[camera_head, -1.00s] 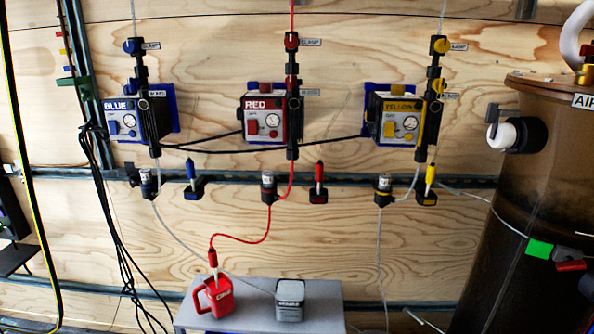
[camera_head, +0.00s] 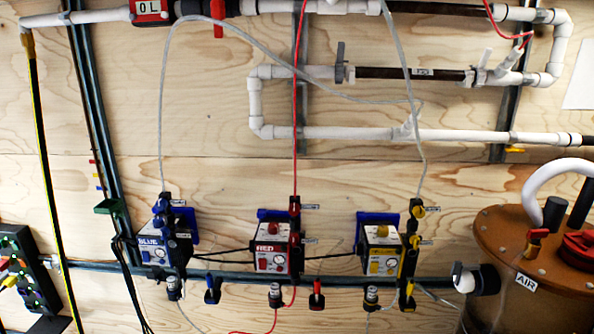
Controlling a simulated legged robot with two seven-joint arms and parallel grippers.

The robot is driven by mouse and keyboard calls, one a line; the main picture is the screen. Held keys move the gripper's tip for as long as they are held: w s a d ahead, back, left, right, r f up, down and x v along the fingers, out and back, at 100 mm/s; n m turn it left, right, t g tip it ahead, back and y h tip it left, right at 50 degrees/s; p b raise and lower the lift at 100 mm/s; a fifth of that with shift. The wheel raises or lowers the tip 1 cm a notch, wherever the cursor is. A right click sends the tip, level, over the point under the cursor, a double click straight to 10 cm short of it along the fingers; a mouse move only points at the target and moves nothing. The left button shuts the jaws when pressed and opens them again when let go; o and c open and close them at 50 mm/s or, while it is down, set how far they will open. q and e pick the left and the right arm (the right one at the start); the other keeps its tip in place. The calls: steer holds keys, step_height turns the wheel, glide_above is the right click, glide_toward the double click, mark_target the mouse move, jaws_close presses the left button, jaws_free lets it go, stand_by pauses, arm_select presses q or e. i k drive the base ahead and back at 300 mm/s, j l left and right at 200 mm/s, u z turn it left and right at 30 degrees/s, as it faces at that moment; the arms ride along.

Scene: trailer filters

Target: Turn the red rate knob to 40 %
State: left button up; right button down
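The red dosing pump (camera_head: 273,246), labelled RED, is mounted on the plywood wall, low in the middle of the head view. A small round dial (camera_head: 278,261) shows on the right of its front face and a red knob (camera_head: 262,263) on the left of it. The dial's scale and the knob's setting are too small to read. A red tube (camera_head: 294,110) rises from the pump's black valve column. Neither of my grippers is in view.
The blue pump (camera_head: 152,249) is on the left and the yellow pump (camera_head: 381,255) on the right. White pipes (camera_head: 340,134) cross the wall above. A brown tank (camera_head: 530,262) labelled AIR stands at the right. A power strip (camera_head: 22,270) is at the lower left.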

mark_target(273, 228)
steer(key=i+l+u, duration=0.1)
steer(key=i+u, duration=0.3)
steer(key=i+l+u, duration=0.35)
steer(key=i+j, duration=0.1)
steer(key=i, duration=0.05)
